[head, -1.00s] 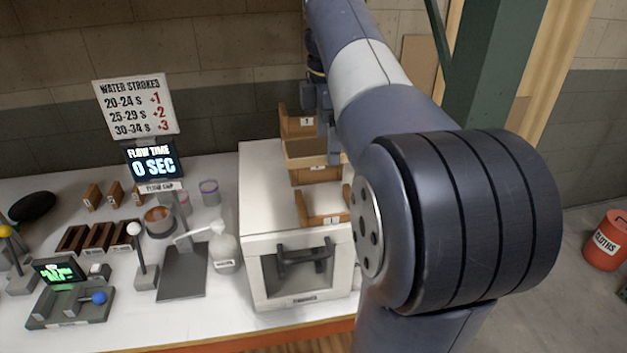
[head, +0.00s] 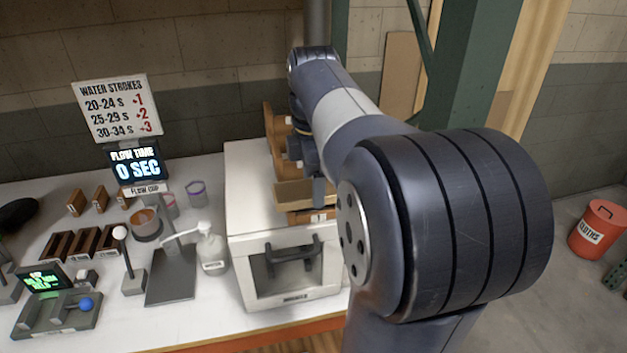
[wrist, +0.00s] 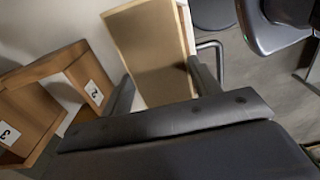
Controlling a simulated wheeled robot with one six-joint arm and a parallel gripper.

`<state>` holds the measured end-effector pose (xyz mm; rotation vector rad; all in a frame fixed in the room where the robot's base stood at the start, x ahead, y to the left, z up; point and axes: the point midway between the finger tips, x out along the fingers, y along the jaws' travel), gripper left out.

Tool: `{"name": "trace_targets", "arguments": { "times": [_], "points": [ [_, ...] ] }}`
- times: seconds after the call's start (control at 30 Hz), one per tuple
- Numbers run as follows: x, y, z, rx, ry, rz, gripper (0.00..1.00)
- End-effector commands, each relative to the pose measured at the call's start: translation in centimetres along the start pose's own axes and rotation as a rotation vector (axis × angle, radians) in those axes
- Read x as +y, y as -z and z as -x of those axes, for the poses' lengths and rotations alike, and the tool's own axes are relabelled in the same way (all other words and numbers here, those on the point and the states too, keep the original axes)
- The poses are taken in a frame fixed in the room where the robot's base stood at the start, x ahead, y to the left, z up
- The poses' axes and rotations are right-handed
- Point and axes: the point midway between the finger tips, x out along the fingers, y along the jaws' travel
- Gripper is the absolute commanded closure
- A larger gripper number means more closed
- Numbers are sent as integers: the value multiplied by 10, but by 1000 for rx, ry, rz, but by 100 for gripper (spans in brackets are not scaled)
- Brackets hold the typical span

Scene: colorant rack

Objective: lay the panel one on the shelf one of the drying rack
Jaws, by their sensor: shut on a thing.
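My gripper (wrist: 163,90) is shut on a tan flat panel, panel one (wrist: 150,50), in the wrist view. In the head view the panel (head: 303,193) is held just above the lowest wooden shelf with a "1" label, shelf one (head: 322,216). I cannot tell whether the panel touches it. The wooden drying rack (head: 270,118) stands on a white cabinet, partly hidden behind my arm. In the wrist view, shelves labelled 2 (wrist: 95,92) and 3 (wrist: 12,135) lie left of the panel. My gripper (head: 318,185) is mostly hidden in the head view.
The white cabinet (head: 245,190) has a dark-handled front door. A pump bottle (head: 212,250), a flow cup stand (head: 172,275) and a sign (head: 118,108) stand to its left. A green post (head: 465,80) rises behind my arm at the right.

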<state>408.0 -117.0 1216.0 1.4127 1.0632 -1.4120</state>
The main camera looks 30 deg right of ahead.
Motion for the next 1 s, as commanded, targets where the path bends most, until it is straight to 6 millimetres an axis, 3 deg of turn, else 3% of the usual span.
{"name": "trace_targets", "arguments": {
  "times": [0.13,0.17,0.4,0.77,1.0],
  "points": [
    [0,0,-4,0,0,0,70],
    [0,0,-3,0,0,0,39],
    [0,0,-3,0,1,0,20],
    [0,0,6,0,-1,0,20],
    [1,0,50,0,-4,0,20]
  ]
}}
